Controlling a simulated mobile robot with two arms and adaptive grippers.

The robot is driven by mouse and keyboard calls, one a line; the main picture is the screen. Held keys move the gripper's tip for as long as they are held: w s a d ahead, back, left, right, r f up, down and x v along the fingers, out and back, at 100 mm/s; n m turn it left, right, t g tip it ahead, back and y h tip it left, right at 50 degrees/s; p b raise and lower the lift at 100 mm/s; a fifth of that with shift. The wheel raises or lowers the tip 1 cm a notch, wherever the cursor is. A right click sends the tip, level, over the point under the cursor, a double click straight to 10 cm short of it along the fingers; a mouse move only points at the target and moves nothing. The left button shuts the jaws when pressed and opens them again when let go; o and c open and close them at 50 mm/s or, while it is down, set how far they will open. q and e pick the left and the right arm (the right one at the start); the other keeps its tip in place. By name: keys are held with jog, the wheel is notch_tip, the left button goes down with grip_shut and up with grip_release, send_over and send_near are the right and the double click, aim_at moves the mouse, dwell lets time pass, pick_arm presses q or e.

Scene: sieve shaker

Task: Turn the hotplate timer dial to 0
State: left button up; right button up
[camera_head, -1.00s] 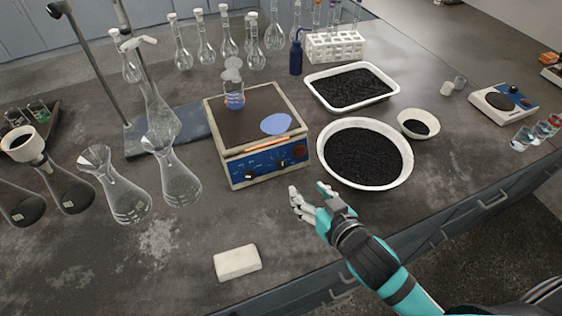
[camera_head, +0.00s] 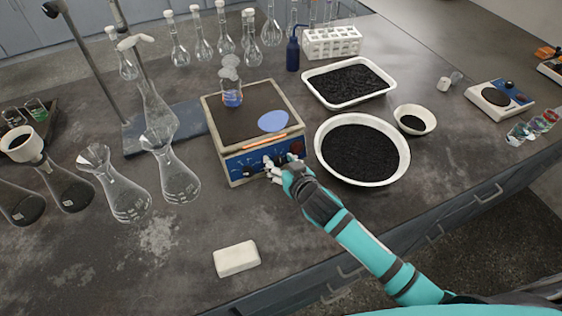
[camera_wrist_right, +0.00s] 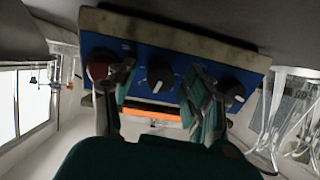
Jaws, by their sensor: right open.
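The hotplate (camera_head: 236,118) stands on the bench with its blue front panel (camera_head: 240,167) facing me. In the right wrist view the panel (camera_wrist_right: 199,54) appears upside down. It carries a red knob (camera_wrist_right: 98,68), a middle black dial (camera_wrist_right: 160,79) with a pale pointer line, and another black dial (camera_wrist_right: 231,90). I cannot read which is the timer or its setting. My right gripper (camera_head: 276,169) is at the panel. In the wrist view its open fingers (camera_wrist_right: 160,72) are on either side of the middle dial; contact is unclear. My left gripper is out of view.
A small beaker (camera_head: 231,97) stands on the hotplate. A white bowl of black granules (camera_head: 321,160) is close to its right. Glass flasks (camera_head: 176,182) stand to the left. A white block (camera_head: 236,259) lies in front, with bare bench around it.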

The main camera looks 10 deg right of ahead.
jog(key=shift+c, duration=0.2)
grip_shut()
jog(key=n+p, duration=0.2)
jog(key=n, duration=0.1)
jog(key=shift+r+p, duration=0.2)
jog(key=shift+p, duration=0.2)
jog(key=n+p, duration=0.3)
jog(key=n, duration=0.2)
jog(key=shift+a+n, duration=0.1)
jog(key=shift+n, duration=0.3)
jog(key=n+p, duration=0.2)
jog(key=n, duration=0.3)
jog(key=shift+f, duration=0.1)
jog(key=n+p, duration=0.2)
jog(key=n, duration=0.4)
jog(key=shift+a+f+h, duration=0.1)
jog(key=shift+f+h, duration=0.05)
jog(key=shift+h, duration=0.25)
